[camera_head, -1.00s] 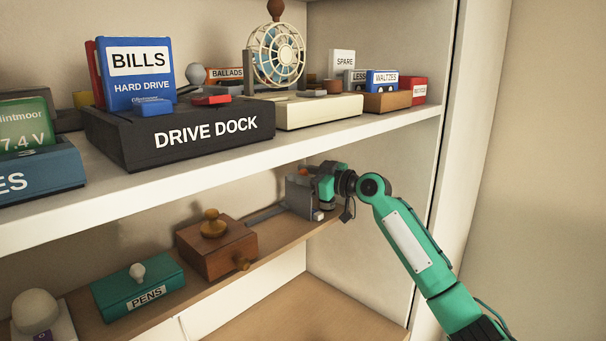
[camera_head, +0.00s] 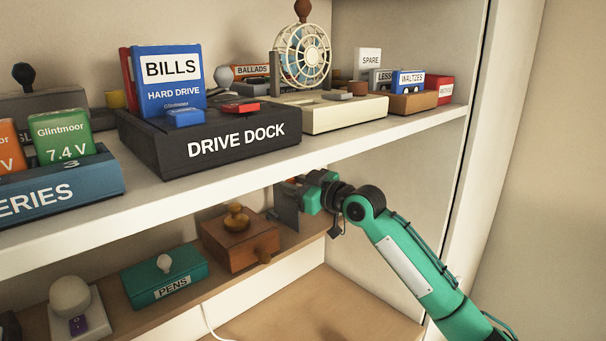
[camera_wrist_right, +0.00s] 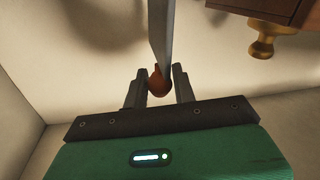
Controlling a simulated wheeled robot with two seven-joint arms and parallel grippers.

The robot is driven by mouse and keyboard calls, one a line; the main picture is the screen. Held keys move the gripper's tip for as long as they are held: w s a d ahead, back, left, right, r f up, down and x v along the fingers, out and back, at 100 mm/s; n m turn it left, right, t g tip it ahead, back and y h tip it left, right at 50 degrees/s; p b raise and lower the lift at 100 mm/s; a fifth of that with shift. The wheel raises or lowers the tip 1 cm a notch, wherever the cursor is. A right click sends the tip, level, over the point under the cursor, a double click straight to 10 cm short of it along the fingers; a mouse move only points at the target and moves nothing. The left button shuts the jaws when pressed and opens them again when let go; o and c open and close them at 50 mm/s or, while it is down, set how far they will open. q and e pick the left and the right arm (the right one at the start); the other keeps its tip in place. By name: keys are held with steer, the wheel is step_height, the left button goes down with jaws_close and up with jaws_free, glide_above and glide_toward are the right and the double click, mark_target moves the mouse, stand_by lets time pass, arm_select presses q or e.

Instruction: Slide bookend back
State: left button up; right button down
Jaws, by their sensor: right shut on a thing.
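The bookend is a grey upright metal plate (camera_head: 286,212) on the lower wooden shelf, just right of a brown wooden box. In the right wrist view, the plate (camera_wrist_right: 160,28) is seen nearly edge-on, with a rounded orange-brown knob (camera_wrist_right: 159,84) on it. My right gripper (camera_head: 300,190) reaches in under the upper shelf from the right. In the wrist view, its two fingers (camera_wrist_right: 160,86) stand on either side of the knob, shut on it. The bookend's base is mostly hidden in the head view. My left gripper is not in view.
The wooden box (camera_head: 236,249) with a brass knob stands close left of the bookend. A teal PENS box (camera_head: 165,283) is farther left. The white upper shelf (camera_head: 325,156), carrying the DRIVE DOCK (camera_head: 210,150), is close above my right gripper. The shelf right of the bookend is clear.

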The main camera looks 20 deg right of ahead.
steer(key=shift+a, duration=0.1)
steer(key=c, duration=1.2)
jaws_free()
steer(key=shift+o, duration=0.2)
steer(key=shift+s+d+f+b, duration=0.15)
steer(key=shift+s+d+b, duration=0.2)
steer(key=shift+s, duration=0.1)
steer(key=b+v, duration=0.5)
steer(key=v, duration=0.7)
steer(key=shift+s+d, duration=0.15)
steer(key=shift+s, duration=0.2)
